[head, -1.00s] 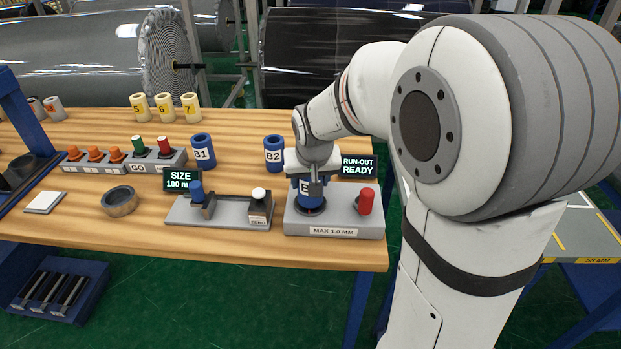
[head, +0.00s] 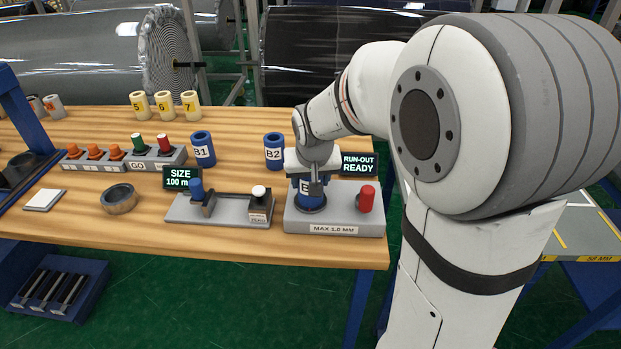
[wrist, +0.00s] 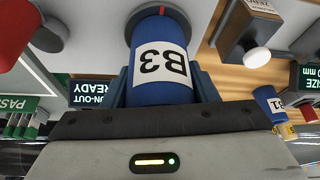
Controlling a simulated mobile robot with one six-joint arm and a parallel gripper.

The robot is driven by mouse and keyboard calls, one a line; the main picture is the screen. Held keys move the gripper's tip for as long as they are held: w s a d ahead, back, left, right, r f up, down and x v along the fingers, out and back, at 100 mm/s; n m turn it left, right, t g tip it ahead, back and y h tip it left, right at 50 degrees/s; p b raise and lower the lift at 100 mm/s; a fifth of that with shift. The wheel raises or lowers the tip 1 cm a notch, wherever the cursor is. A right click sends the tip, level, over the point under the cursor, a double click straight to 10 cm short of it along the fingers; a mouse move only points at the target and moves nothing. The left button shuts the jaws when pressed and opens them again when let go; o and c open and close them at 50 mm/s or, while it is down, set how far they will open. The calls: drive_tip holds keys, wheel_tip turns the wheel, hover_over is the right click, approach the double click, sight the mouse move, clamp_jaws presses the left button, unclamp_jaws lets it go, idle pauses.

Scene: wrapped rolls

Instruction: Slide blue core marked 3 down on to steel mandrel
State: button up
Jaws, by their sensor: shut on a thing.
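The blue core marked B3 (wrist: 160,62) is between the two fingers of my gripper (wrist: 160,88) in the wrist view, with its white label facing the camera. In the head view the core (head: 311,203) stands upright under my gripper (head: 311,180), which is shut on it. The core's lower end is at the dark round seat on the grey run-out block (head: 335,217). The steel mandrel is hidden, and I cannot tell exactly how far down the core sits.
A red button (head: 367,199) is on the same block, right of the core. The run-out display (head: 359,164) reads READY behind it. Blue cores B2 (head: 273,152) and B1 (head: 203,150) stand behind. The size gauge (head: 220,211) is close on the left.

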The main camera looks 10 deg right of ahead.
drive_tip(key=o, duration=1.1)
drive_tip(key=shift+o, duration=0.2)
drive_tip(key=v, duration=0.7)
drive_tip(key=shift+s+r, duration=0.2)
drive_tip(key=shift+r, duration=0.15)
drive_tip(key=s+d+f+n+g+p, duration=0.1)
drive_tip(key=s+f+p, duration=0.1)
drive_tip(key=s, duration=1.6)
drive_tip(key=shift+s+f+g, duration=0.25)
drive_tip(key=shift+f+g, duration=0.15)
